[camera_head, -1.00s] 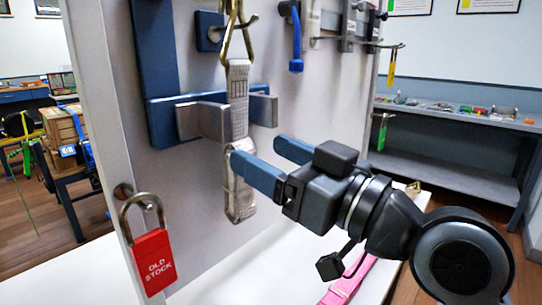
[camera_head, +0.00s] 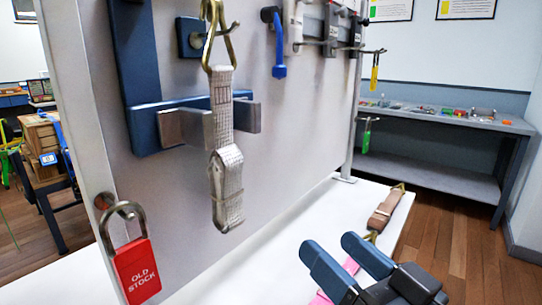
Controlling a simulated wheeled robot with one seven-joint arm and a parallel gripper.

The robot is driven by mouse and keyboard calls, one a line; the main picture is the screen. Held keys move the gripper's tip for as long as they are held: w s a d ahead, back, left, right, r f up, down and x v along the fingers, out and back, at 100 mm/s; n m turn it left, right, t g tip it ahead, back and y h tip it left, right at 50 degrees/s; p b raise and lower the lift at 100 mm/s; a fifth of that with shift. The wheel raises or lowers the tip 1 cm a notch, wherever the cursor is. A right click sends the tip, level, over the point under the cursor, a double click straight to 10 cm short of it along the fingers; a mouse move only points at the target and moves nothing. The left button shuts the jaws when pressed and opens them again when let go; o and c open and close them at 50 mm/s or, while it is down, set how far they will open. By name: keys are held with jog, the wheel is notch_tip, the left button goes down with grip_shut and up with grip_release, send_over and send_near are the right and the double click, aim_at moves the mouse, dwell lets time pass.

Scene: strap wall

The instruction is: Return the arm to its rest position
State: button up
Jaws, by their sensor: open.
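My gripper (camera_head: 350,252) is at the lower right of the head view, over the white tabletop. Its two blue fingers are apart with nothing between them. It is clear of the panel and of the grey webbing strap (camera_head: 224,105). The strap hangs from a brass hook (camera_head: 215,35), passes in front of a metal bar, and ends in a folded lower bundle (camera_head: 226,190). Most of my arm is out of view.
A red "OLD STOCK" padlock (camera_head: 138,270) hangs at the panel's left edge. A pink strap (camera_head: 352,266) and a brown strap (camera_head: 388,210) lie on the white tabletop (camera_head: 300,225) near my gripper. A blue hook (camera_head: 279,50) is higher up. A grey workbench (camera_head: 450,180) stands behind.

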jog(key=s+d+f+m+h+p, duration=0.2)
jog(key=s+d+f+m+h, duration=0.45)
jog(key=s+f, duration=0.55)
jog(key=s+d+n+h+p, duration=0.1)
jog(key=s+d+h, duration=0.1)
jog(key=s, duration=0.8)
jog(key=s+d+n+g+h+p, duration=0.1)
jog(key=s+d, duration=0.3)
jog(key=s, duration=0.6)
jog(key=shift+d+n+g+h, duration=0.25)
jog(key=shift+n+g+h, duration=0.1)
jog(key=shift+n, duration=0.4)
jog(key=shift+f, duration=0.15)
